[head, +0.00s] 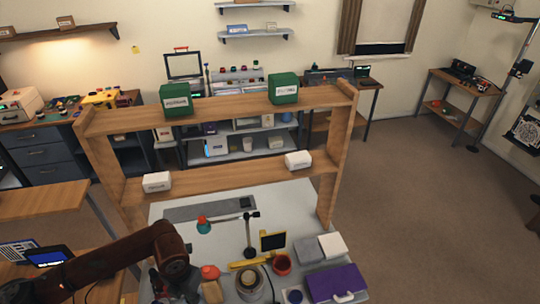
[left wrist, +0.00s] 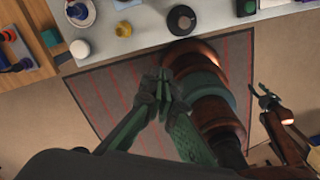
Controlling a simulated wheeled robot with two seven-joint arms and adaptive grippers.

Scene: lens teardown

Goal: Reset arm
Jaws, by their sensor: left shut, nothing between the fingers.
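My left arm (head: 125,255) comes in from the lower left in the head view. It is bent down at the near left corner of the workbench, with the left gripper partly cut off at the bottom edge. In the left wrist view the fingers of my left gripper (left wrist: 163,88) are together with nothing between them, over the striped floor mat and short of the bench edge. My right gripper (left wrist: 264,92) shows small at the right of the left wrist view. Its fingers look spread and empty, over bare floor. It is not visible in the head view.
The white workbench (head: 290,195) holds a purple case (head: 336,284), grey and white boxes, a red-topped item (head: 210,272) and a lens-like part (head: 250,283). A wooden shelf (head: 220,180) with green and white boxes stands behind. The floor at right is clear.

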